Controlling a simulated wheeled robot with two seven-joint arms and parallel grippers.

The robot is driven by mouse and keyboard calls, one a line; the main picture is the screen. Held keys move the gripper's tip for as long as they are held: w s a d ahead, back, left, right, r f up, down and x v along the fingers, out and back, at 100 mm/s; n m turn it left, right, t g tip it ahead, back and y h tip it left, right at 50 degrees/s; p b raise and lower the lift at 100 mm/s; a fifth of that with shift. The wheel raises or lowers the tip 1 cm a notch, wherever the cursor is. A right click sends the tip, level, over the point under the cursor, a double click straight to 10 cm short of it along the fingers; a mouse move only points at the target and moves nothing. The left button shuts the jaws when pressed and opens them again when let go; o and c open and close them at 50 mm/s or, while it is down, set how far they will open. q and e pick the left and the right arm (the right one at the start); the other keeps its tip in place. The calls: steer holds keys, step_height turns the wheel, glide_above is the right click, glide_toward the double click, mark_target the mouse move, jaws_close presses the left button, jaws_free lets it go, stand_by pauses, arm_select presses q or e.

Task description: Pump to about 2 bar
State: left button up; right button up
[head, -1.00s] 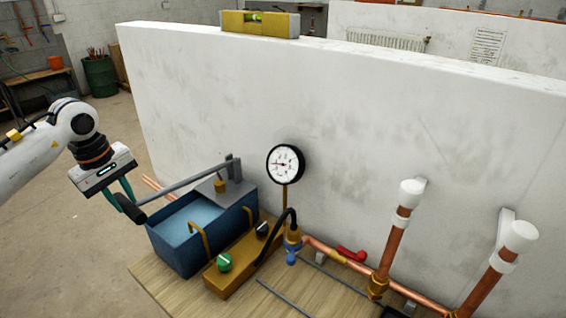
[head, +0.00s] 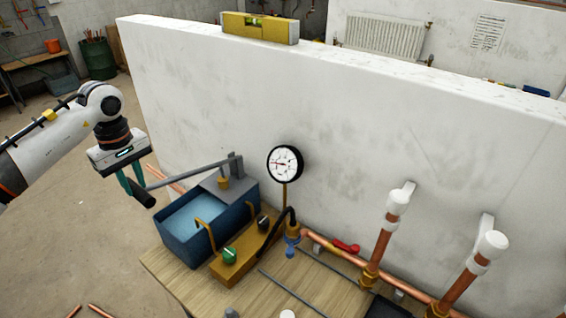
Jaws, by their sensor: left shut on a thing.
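The test pump has a blue tank (head: 181,245) of water and a grey lever (head: 190,172) with a black grip at its left end. My left gripper (head: 139,192) is shut on the black grip, out to the left of the tank. The lever slopes up from the grip to its pivot at the tank's back right. The round pressure gauge (head: 285,163) stands on a brass stem before the wall. Its red needle points left; the numbers are too small to read. A brass block (head: 232,262) carries a green knob (head: 230,256) and a dark knob. My right gripper does not show.
Copper pipes (head: 379,250) with white caps rise at the right. A blue valve handle (head: 291,245), a red lever handle (head: 345,246) and grey rods are by the wooden bench top (head: 262,296). A yellow level (head: 260,27) lies on the white wall.

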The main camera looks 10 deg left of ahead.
mark_target(137, 199)
arm_select(q)
steer(key=shift+w+d, duration=0.25)
steer(key=shift+d, duration=0.05)
steer(key=shift+t+h, duration=0.4)
steer(key=shift+t, duration=0.4)
steer(key=f+b, duration=0.1)
steer(key=b, duration=0.1)
steer(key=s+f+b, duration=0.1)
steer(key=f+b, duration=0.3)
steer(key=b, duration=0.1)
steer(key=shift+s+a, duration=0.15)
steer(key=shift+a, duration=0.15)
steer(key=f+b, duration=0.1)
steer(key=b, duration=0.1)
steer(key=shift+s+a+f+b, duration=0.1)
steer(key=shift+s+a+b, duration=0.05)
steer(key=shift+b, duration=0.15)
steer(key=shift+t, duration=0.3)
